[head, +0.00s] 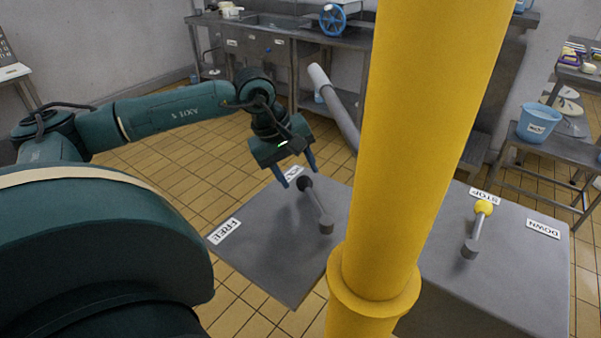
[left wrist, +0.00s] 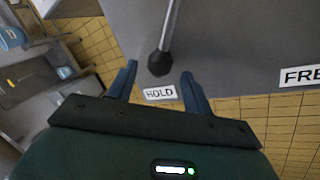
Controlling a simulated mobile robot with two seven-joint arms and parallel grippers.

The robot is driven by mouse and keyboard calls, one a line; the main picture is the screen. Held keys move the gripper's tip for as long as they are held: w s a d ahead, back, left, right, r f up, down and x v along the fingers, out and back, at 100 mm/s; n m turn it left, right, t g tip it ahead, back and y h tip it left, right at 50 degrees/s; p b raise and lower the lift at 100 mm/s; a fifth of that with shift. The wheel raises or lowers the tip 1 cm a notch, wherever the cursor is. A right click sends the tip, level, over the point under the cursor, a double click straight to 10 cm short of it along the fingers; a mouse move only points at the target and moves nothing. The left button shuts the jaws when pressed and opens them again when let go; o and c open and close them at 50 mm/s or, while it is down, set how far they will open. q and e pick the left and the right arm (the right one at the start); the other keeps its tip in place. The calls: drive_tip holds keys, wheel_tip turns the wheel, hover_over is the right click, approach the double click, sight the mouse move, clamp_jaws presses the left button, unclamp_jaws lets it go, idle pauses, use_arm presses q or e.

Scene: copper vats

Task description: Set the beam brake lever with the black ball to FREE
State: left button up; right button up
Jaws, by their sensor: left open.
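The beam brake lever (head: 317,208) is a grey rod on a round pivot, with a black ball (head: 304,184) at its tip. It stands on a grey top, and the ball points to the HOLD label, partly hidden behind my gripper in the head view and readable in the left wrist view (left wrist: 160,93). The FREE label (head: 225,231) is at the left edge of that top. My left gripper (head: 300,177) is open, its fingers on either side of the black ball (left wrist: 159,64). I cannot tell whether they touch it. My right gripper is not in view.
A thick yellow post (head: 425,130) stands just right of the lever. A grey slanted pipe (head: 335,105) rises behind my gripper. A blue bucket (head: 538,122) stands at the right.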

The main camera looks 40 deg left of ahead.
use_arm(q)
drive_tip(key=shift+x, duration=1.25)
drive_tip(key=shift+c, duration=0.4)
clamp_jaws()
